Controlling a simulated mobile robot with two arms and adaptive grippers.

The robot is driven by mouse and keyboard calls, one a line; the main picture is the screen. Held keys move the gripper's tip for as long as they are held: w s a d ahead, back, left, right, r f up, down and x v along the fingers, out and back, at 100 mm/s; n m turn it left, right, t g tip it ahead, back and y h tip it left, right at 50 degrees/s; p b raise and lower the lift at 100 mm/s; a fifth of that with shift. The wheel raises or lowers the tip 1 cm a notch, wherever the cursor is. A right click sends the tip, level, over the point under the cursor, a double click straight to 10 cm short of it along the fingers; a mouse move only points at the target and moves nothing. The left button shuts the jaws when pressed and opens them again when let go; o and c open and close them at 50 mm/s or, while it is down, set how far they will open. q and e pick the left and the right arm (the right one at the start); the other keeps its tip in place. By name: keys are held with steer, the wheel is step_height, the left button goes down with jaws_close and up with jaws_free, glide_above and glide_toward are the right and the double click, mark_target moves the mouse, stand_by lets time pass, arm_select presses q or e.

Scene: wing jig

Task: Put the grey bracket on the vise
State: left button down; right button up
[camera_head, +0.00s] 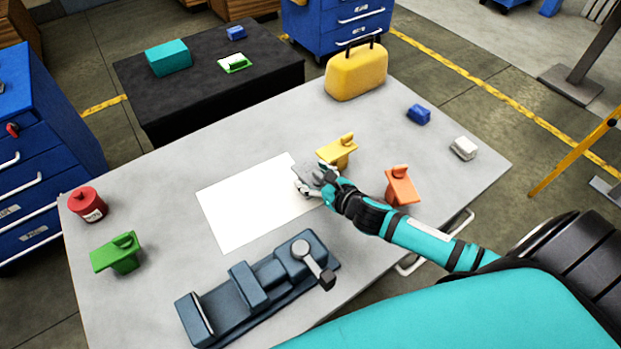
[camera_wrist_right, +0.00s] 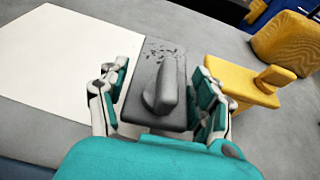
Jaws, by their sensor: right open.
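The grey bracket (camera_wrist_right: 158,75) lies between the open fingers of my right gripper (camera_wrist_right: 160,108) in the right wrist view. It is a flat plate with a raised rounded lug. In the head view my right gripper (camera_head: 312,183) is at the right edge of the white sheet and covers most of the bracket. The blue-grey vise (camera_head: 248,284) lies at the front of the table, with a round-hubbed handle at its right end. My left gripper is not in view.
A yellow bracket (camera_head: 337,152) is close beside my right gripper, and an orange bracket (camera_head: 401,186) is near my right forearm. A green bracket (camera_head: 115,254) and a red canister (camera_head: 87,204) are at the left. The white sheet (camera_head: 245,205) is bare.

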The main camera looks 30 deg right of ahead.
steer(key=shift+w+f, duration=0.1)
steer(key=shift+w, duration=0.1)
steer(key=c, duration=1.2)
